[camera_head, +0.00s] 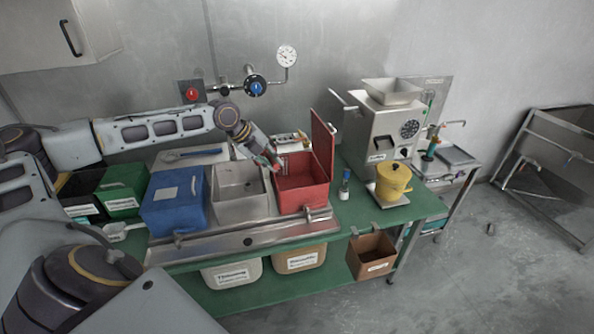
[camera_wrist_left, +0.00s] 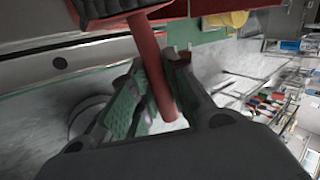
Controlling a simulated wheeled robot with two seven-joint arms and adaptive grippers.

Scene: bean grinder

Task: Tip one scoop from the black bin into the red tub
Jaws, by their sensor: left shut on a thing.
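The red tub (camera_head: 300,198) sits in the metal counter with its red lid (camera_head: 322,145) standing open on the right side. My left gripper (camera_head: 272,164) is above the tub's left rim. In the left wrist view my left gripper (camera_wrist_left: 159,60) is shut on a red rod-like handle (camera_wrist_left: 154,76). A dark ribbed part (camera_wrist_left: 108,8) shows at the handle's far end; whether it is a scoop's head is unclear. The black bin (camera_head: 84,184) is at the far left, partly hidden by my arm. Any contents of the gripped thing are hidden. My right gripper is out of view.
A grey metal tub (camera_head: 240,203) and a closed blue tub (camera_head: 175,205) stand left of the red tub. A green bin (camera_head: 122,190) adjoins the black bin. A small bottle (camera_head: 344,186), a yellow pot (camera_head: 393,183) and the grinder (camera_head: 382,130) stand to the right.

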